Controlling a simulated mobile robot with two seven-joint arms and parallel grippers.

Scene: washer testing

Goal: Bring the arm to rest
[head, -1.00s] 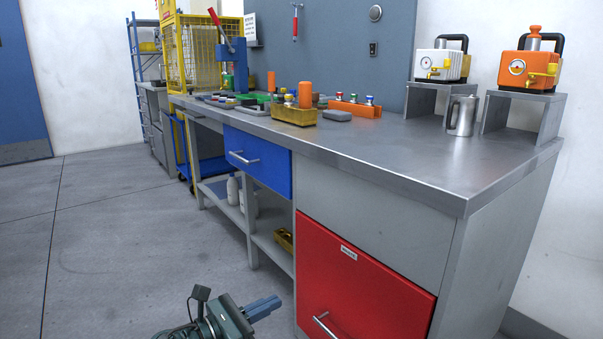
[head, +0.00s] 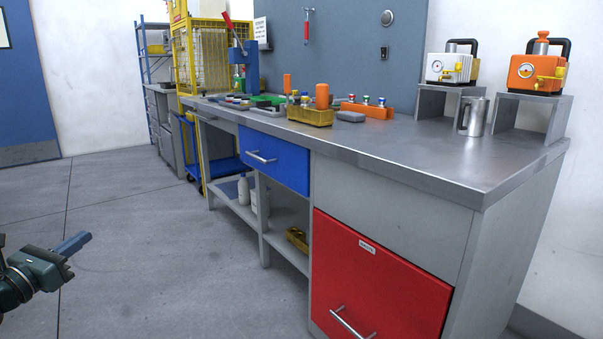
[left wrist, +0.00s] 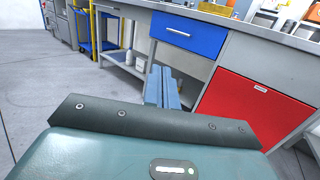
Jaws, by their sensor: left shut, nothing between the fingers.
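My left gripper (head: 73,243) is at the left edge of the head view, over the bare floor and clear of the workbench. Its blue-grey fingers are together with nothing between them. In the left wrist view the shut fingers (left wrist: 162,88) point toward the bench front, with the blue drawer and red door beyond them. My right gripper is in neither view.
The metal workbench (head: 430,160) has a closed blue drawer (head: 275,162) and a closed red door (head: 375,280). Small parts, a yellow bin (head: 309,117), a steel mug (head: 474,118) and two pump units stand on top. The floor (head: 150,240) between gripper and bench is clear.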

